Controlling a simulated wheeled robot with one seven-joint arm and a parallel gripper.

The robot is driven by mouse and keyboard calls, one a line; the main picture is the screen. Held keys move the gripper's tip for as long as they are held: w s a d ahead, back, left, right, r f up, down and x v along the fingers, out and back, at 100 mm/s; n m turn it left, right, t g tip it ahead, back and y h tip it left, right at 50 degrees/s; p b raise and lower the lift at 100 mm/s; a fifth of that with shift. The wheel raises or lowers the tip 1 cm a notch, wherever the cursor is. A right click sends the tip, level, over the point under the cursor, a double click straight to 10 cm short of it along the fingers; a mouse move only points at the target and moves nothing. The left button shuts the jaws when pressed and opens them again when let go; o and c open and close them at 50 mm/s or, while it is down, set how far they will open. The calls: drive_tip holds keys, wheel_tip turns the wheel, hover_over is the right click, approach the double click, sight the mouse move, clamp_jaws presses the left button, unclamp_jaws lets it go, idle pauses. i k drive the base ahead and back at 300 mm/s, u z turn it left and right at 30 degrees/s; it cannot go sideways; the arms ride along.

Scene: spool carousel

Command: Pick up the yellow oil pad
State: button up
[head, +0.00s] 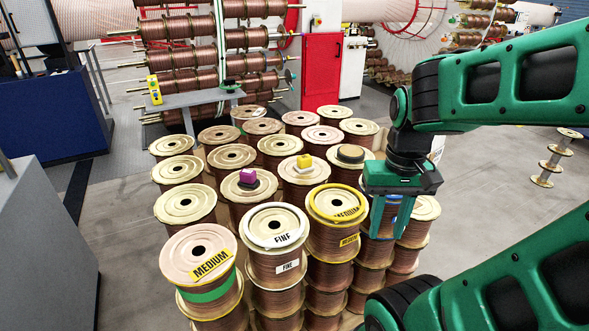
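A small yellow block (304,160), which looks like the yellow oil pad, sits on a pale piece on top of a copper-wire spool (291,174) in the middle of the group. My gripper (390,228) points down at the right side of the group, to the right of the yellow block and nearer to me. Its two fingers are apart, and I see nothing held between them. A spool behind the fingers shows in the gap.
Spools labelled MEDIUM (211,265) and FINE (281,239) stand in front. A grey table (190,100) with a yellow device (154,90) stands behind. Floor at left is clear.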

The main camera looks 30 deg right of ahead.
sight(304, 164)
drive_tip(key=u, duration=1.8)
drive_tip(key=k, duration=0.8)
drive_tip(key=z, duration=1.95)
drive_tip(key=i, duration=1)
drive_tip(key=u, duration=0.05)
